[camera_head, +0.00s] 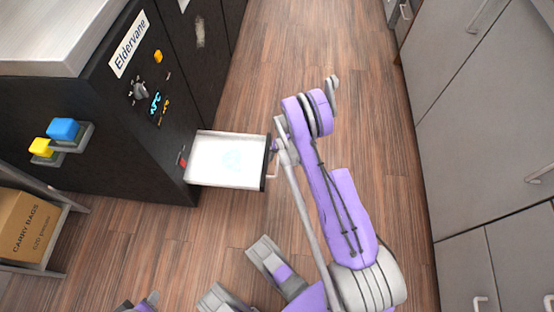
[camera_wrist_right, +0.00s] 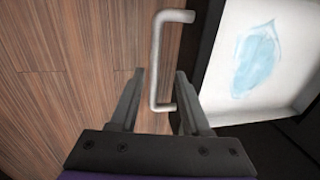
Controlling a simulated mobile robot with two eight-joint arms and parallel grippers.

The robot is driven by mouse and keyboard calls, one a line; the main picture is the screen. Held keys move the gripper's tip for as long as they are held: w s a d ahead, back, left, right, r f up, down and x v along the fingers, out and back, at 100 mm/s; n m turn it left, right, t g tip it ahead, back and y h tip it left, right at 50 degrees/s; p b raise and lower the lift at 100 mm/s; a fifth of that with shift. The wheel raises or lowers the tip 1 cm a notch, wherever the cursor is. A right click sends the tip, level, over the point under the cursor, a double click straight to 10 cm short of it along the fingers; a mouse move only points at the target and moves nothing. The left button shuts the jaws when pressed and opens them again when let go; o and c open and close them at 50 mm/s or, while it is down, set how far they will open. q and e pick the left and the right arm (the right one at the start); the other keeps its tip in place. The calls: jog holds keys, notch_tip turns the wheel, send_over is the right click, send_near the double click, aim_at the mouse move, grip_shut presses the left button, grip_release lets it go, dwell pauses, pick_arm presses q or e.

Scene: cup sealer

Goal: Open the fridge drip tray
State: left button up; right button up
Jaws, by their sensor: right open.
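The drip tray (camera_head: 226,161) is a shallow white tray with a pale blue patch inside. It sticks well out of the black fridge's low front. It also shows at the upper right in the right wrist view (camera_wrist_right: 290,40). Its grey bar handle (camera_wrist_right: 156,62) is on the outer end and shows in the head view (camera_head: 271,174). My right gripper (camera_wrist_right: 158,76) is open, with its two fingers on either side of the handle's lower part. In the head view the right gripper (camera_head: 275,147) is small and partly hidden by its arm.
The black fridge (camera_head: 130,135) labelled Eldervane stands at the left with knobs and a lit display. A carry bags box (camera_head: 30,225) sits on a low shelf at lower left. Grey cabinets (camera_head: 480,120) line the right. The wood floor (camera_head: 290,50) between is clear.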

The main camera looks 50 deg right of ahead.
pick_arm(q)
jog(key=shift+p+v, duration=1.05)
jog(key=shift+v, duration=0.05)
pick_arm(e)
notch_tip(320, 180, up, 9)
jog(key=s+d, duration=0.1)
jog(key=shift+s, duration=0.2)
pick_arm(q)
jog(key=shift+w, duration=0.15)
